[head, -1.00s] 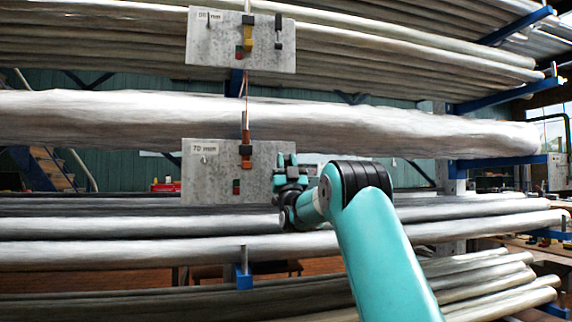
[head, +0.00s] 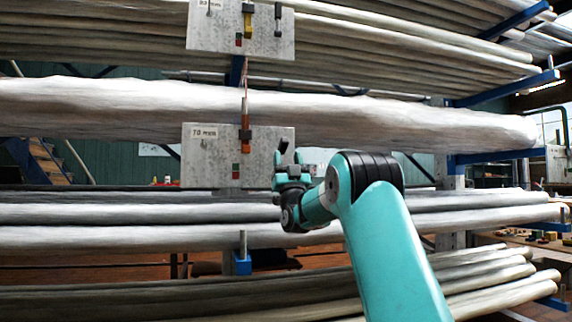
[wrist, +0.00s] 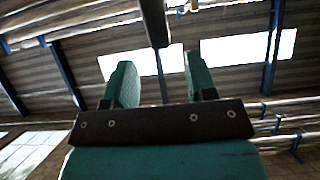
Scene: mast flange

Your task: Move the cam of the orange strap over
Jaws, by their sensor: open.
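The orange cam (head: 246,136) sits upright on the lower grey plate (head: 210,165), which is labelled 70 mm, in the head view. A thin orange strap (head: 245,98) runs up from it across the thick silver bundle. A small red-and-green mark (head: 236,171) is on the plate below the cam. My gripper (head: 287,158) is at the plate's right edge, right of and below the cam, apart from it in the picture. In the wrist view my two green fingers (wrist: 160,82) are spread with nothing visibly held. The cam cannot be made out there.
An upper grey plate (head: 215,35) carries a yellow cam (head: 248,20) and a black one (head: 278,18). Long silver bundles (head: 120,115) lie above and below the lower plate on blue rack arms (head: 500,158). A blue bracket with a post (head: 243,262) stands below.

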